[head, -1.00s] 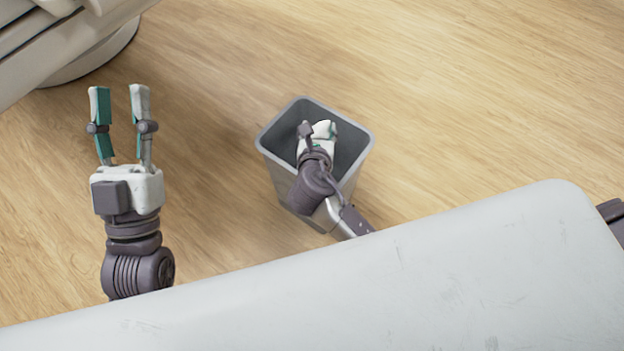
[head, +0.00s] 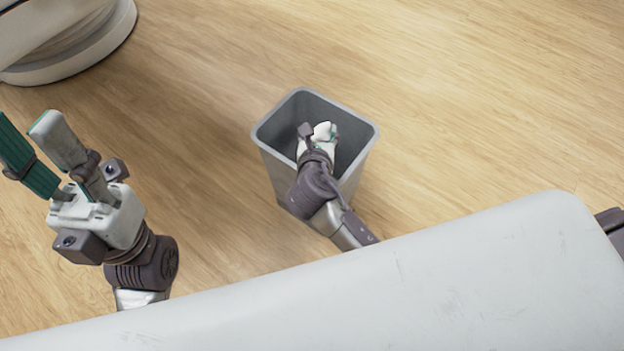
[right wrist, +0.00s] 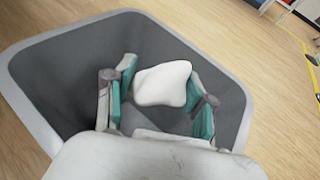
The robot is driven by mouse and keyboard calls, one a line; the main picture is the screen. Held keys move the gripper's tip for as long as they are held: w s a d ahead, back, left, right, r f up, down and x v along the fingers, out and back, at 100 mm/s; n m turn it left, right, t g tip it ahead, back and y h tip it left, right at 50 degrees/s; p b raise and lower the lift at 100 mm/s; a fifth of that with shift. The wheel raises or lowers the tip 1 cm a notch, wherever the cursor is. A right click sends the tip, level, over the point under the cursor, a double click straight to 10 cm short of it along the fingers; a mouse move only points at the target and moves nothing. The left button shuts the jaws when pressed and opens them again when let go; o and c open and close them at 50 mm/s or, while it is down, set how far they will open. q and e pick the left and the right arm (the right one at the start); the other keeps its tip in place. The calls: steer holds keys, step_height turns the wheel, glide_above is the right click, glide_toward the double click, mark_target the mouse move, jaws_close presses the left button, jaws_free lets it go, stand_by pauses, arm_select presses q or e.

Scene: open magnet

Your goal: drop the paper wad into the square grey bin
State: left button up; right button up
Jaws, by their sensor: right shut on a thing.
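The square grey bin (head: 270,145) stands on the wooden floor in the middle of the head view. My right gripper (head: 322,135) is over the bin's opening, pointing down into it. In the right wrist view my right gripper (right wrist: 160,92) is shut on the white paper wad (right wrist: 162,82), with the dark inside of the bin (right wrist: 60,80) around and below it. In the head view only a bit of the wad (head: 323,130) shows. My left gripper (head: 28,140) is open and empty, raised at the left of the head view.
A white rounded base of some large thing (head: 70,50) stands at the upper left. The wooden floor (head: 480,90) is clear right of the bin. In the right wrist view a yellow floor line (right wrist: 306,55) runs at the far right.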

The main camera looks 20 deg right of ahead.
steer(key=shift+f, duration=0.15)
steer(key=o, duration=0.8)
steer(key=shift+o, duration=0.2)
steer(key=shift+s, duration=0.1)
steer(key=v, duration=1.1)
steer(key=shift+s+a, duration=0.15)
steer(key=shift+s, duration=0.2)
